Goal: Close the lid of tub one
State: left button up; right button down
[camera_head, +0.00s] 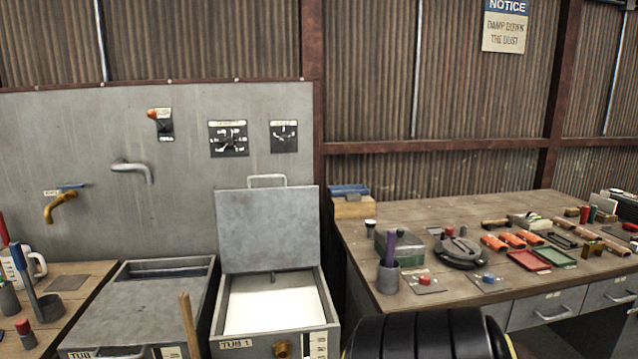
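Tub one (330,318) is a grey metal tub at the bottom centre, labelled "TUB 1" on its front. Its lid (267,230) stands up open at the back edge, leaning slightly back, with a metal handle (267,177) at its top. White contents (275,303) fill the inside, and a brass fitting (282,347) sits on the front. Neither of my grippers shows in the head view.
A second grey tub (150,300) stands to the left, its top mostly covered. A wooden stick (188,325) rises between the tubs. A cluttered workbench (400,298) stands right. A black ribbed form (430,337), which I cannot identify, is at the bottom edge.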

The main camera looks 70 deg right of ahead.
aim_at(261, 230)
jog(key=z, duration=1.15)
jog(key=i, duration=1)
